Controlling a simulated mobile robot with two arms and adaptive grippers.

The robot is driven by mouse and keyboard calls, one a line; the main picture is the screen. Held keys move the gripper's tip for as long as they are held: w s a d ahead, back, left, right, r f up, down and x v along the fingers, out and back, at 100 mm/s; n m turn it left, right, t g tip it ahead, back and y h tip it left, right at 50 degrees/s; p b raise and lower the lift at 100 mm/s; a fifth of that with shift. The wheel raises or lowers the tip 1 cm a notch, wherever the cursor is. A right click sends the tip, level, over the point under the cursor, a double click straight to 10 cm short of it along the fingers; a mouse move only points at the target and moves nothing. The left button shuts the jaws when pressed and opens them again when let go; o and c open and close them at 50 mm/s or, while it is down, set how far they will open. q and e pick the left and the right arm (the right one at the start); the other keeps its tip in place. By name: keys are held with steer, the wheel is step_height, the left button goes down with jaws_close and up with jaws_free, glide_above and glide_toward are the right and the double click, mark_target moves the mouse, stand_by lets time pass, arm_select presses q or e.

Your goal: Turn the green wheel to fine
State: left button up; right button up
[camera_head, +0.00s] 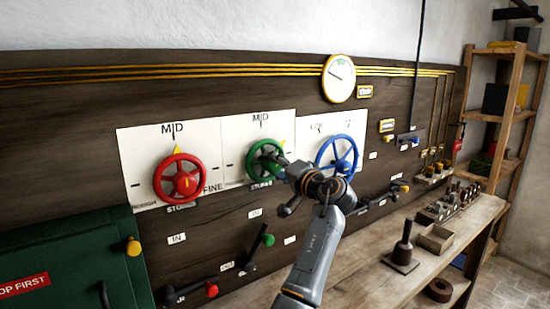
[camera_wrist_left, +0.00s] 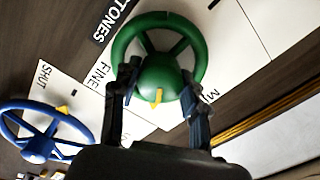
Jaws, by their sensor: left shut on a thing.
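The green wheel (camera_head: 262,158) is mounted on a white panel marked MID at its top. My left gripper (camera_head: 290,166) is at its right side in the head view and covers part of it. In the left wrist view the fingers (camera_wrist_left: 160,100) lie on both sides of the green wheel's (camera_wrist_left: 162,20) hub, shut on the wheel. A yellow pointer (camera_wrist_left: 157,98) sticks out from the hub between the fingers, aimed between the MID and FINE (camera_wrist_left: 100,76) labels. FINE is hidden behind my gripper in the head view. My right gripper is not seen.
A red wheel (camera_head: 180,180) is close on the left, its yellow pointer up at MID. A blue wheel (camera_head: 338,152) is close on the right. Levers with red (camera_head: 211,290) and green (camera_head: 268,240) knobs stick out below. A wooden bench (camera_head: 400,285) runs along the right.

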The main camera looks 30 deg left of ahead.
arm_select(q)
steer(key=m+p, duration=0.3)
steer(key=m, duration=0.1)
steer(key=shift+r+p, duration=0.25)
steer(key=shift+p, duration=0.15)
steer(key=shift+f+m+p, duration=0.15)
steer(key=shift+m+p, duration=0.95)
steer(key=shift+m, duration=0.3)
steer(key=o, duration=1.1)
steer(key=shift+a+f, duration=0.1)
steer(key=shift+o, duration=0.2)
steer(key=v, duration=1.2)
